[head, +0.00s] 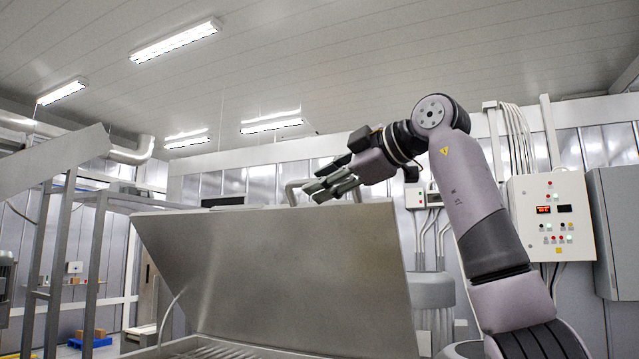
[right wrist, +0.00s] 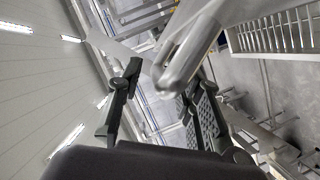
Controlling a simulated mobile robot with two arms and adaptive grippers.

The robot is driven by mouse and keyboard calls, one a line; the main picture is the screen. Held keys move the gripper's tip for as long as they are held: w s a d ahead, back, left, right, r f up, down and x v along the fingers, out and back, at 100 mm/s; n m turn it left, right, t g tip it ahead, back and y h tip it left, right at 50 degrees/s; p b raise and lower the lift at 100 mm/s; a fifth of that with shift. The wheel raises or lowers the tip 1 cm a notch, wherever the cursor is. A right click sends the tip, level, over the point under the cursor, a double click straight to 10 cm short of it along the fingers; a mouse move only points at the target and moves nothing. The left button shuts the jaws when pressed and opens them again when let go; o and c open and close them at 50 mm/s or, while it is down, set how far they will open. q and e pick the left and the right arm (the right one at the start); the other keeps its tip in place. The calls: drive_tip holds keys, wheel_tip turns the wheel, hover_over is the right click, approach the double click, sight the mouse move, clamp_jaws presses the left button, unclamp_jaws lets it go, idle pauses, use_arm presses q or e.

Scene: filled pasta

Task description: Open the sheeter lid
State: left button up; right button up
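The sheeter lid (head: 275,265) is a broad brushed-metal panel that stands raised and tilted in the head view. A bent metal tube handle (head: 291,190) rises at its top edge. My right gripper (head: 322,180) is at the top edge beside the handle, with its fingers pointing left. In the right wrist view its two fingers (right wrist: 160,90) are spread apart. The rounded metal handle (right wrist: 185,60) shows large in front of and partly between them. I cannot tell whether a finger touches it. My left gripper is not in view.
Below the lid a slatted metal surface (head: 215,350) shows. A control box (head: 552,217) with lit buttons hangs on the wall at right. A metal frame (head: 62,250) and a sloped panel (head: 55,160) stand at left. Space above the lid is free.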

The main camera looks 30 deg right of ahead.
drive_tip(key=v, duration=1)
drive_tip(key=shift+s+d, duration=0.15)
drive_tip(key=shift+s, duration=0.2)
